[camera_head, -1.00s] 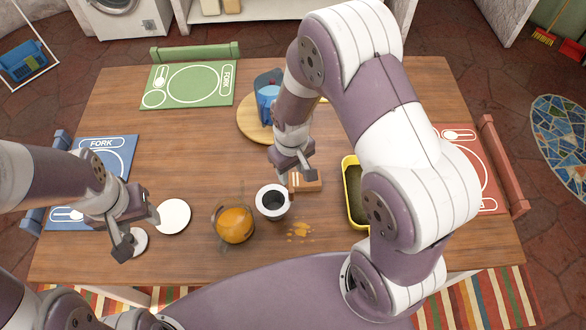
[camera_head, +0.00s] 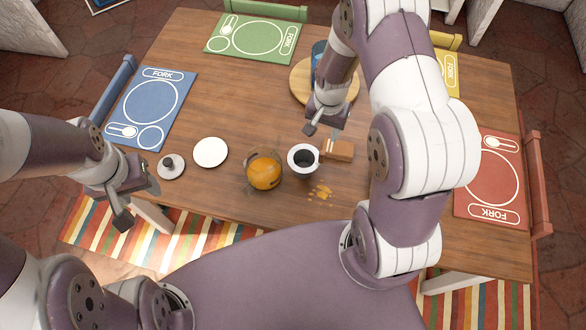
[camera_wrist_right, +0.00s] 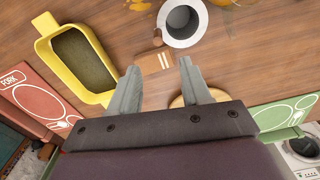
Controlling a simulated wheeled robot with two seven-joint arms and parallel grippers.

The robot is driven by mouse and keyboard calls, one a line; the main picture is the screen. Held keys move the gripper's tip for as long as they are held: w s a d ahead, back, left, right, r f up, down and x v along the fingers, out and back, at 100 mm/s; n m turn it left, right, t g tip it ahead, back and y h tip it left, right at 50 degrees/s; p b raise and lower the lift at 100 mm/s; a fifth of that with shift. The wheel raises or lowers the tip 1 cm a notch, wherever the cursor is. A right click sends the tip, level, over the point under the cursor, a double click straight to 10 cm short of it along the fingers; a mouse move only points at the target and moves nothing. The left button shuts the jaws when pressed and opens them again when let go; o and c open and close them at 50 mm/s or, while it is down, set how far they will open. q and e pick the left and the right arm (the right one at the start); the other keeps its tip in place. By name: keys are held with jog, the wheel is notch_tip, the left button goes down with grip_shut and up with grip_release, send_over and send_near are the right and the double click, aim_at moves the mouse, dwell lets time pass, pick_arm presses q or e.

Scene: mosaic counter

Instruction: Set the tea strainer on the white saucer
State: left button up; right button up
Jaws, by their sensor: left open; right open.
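A plain white disc, the white saucer (camera_head: 210,152), lies bare on the near left part of the table. Left of it a small dark knob-like piece (camera_head: 168,161) stands on a paler grey disc (camera_head: 176,173); I cannot tell whether this is the tea strainer. My left gripper (camera_head: 139,205) is open and empty, left of and nearer than that disc, apart from it by the table's front edge. My right gripper (camera_head: 322,132) is open above a brown box (camera_head: 340,150); its fingers (camera_wrist_right: 160,65) show empty in the right wrist view.
A round orange pot (camera_head: 264,171) and a white cup with a dark inside (camera_head: 303,161) stand right of the saucer, beside an orange spill (camera_head: 321,192). A yellow container (camera_wrist_right: 45,48) shows in the right wrist view. A round wooden board (camera_head: 300,80) is behind my right arm.

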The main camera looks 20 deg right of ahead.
aim_at(322, 152)
jog(key=shift+m, duration=0.3)
jog(key=f+p, duration=0.1)
jog(key=f, duration=0.2)
jog(key=f+p, duration=0.1)
jog(key=f, duration=0.2)
jog(key=f+p, duration=0.1)
jog(key=f, duration=0.2)
jog(key=shift+s+f, duration=0.3)
jog(key=shift+s, duration=0.05)
notch_tip(322, 152, down, 3)
jog(key=shift+w+r, duration=0.1)
jog(key=shift+w+f, duration=0.15)
jog(key=shift+f, duration=0.2)
jog(key=shift+r, duration=0.15)
grip_shut()
pick_arm(q)
jog(key=r, duration=0.1)
jog(key=w+r, duration=0.1)
jog(key=r, duration=0.1)
jog(key=shift+d+r, duration=0.15)
